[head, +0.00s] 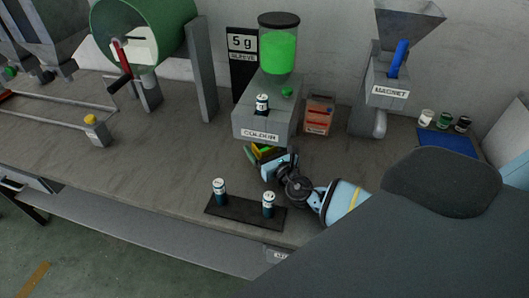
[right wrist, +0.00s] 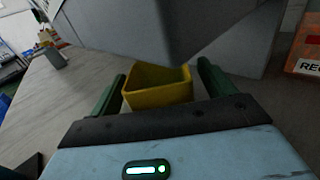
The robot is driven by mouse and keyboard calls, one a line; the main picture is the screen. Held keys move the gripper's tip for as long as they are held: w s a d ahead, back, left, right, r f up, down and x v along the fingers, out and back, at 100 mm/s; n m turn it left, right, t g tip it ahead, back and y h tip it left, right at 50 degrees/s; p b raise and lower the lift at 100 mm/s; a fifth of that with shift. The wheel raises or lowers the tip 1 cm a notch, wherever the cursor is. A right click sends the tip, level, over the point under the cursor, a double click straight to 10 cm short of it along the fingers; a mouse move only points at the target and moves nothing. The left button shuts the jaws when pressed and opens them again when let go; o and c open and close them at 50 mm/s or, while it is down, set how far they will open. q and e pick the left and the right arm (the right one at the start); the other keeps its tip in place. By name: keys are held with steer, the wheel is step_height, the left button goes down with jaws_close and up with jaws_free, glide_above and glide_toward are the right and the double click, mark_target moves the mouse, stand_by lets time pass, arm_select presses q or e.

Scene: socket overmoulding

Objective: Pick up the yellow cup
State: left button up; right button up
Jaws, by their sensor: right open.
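The yellow cup (right wrist: 157,94) stands under the grey overhang of the COLOUR machine (head: 262,122), with its open top up in the right wrist view. In the head view only a small yellow patch of it (head: 259,151) shows, mostly hidden by my right gripper (head: 262,150). The right gripper is open, and in the right wrist view its dark green fingers (right wrist: 161,80) lie to either side of the cup. Gaps show between the fingers and the cup, and it is not held. My left gripper is not in view.
A black holder (head: 243,215) with two small bottles stands near the front edge. An orange-red box (head: 319,115) and the MAGNET machine (head: 387,85) stand to the right. A blue mat (head: 448,143) lies farther right. Bare table lies left of the holder.

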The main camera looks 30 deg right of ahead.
steer(key=shift+c, duration=0.4)
steer(key=c, duration=1)
